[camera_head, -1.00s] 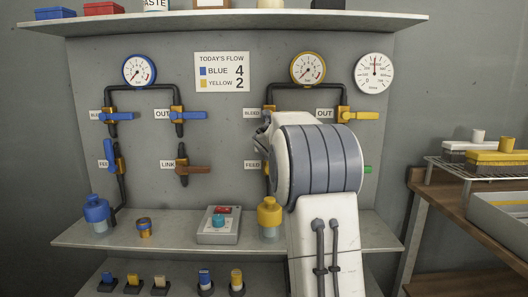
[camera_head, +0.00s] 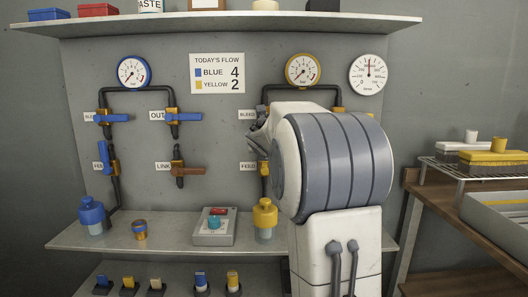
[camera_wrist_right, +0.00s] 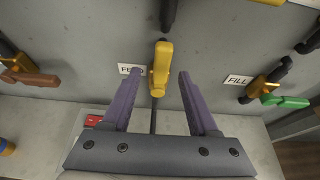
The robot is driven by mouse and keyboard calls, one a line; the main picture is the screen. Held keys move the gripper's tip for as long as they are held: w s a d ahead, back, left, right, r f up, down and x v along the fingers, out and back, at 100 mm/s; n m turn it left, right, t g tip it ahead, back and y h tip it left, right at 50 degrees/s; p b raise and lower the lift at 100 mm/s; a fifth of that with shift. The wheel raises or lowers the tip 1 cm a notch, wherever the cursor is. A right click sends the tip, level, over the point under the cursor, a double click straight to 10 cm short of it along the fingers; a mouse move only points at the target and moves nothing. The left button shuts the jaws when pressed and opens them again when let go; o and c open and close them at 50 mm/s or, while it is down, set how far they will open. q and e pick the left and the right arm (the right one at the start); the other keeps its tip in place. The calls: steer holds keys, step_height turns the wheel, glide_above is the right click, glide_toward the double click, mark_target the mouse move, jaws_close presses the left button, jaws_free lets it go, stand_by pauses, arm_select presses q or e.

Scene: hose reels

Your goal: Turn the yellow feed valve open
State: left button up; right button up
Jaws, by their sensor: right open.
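The yellow feed valve (camera_wrist_right: 161,68) shows in the right wrist view beside the FEED label (camera_wrist_right: 130,69). Its yellow lever stands upright in that view, in line with the dark pipe. My right gripper (camera_wrist_right: 160,76) is open, with one purple finger on each side of the lever. I see gaps between the fingers and the lever, and cannot tell how deep it sits between them. In the head view my right arm hides most of this valve; the FEED label (camera_head: 248,167) shows left of the arm. My left gripper is not in view.
A green fill lever (camera_wrist_right: 285,101) is to the right and a brown link lever (camera_wrist_right: 32,78) to the left. A yellow-capped bottle (camera_head: 264,216) and a grey button box (camera_head: 214,227) stand on the shelf (camera_head: 170,236) below.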

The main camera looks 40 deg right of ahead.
steer(key=v, duration=0.4)
steer(key=shift+s+a+r+p, duration=0.1)
steer(key=shift+s+a+p, duration=0.1)
steer(key=shift+s+p, duration=0.1)
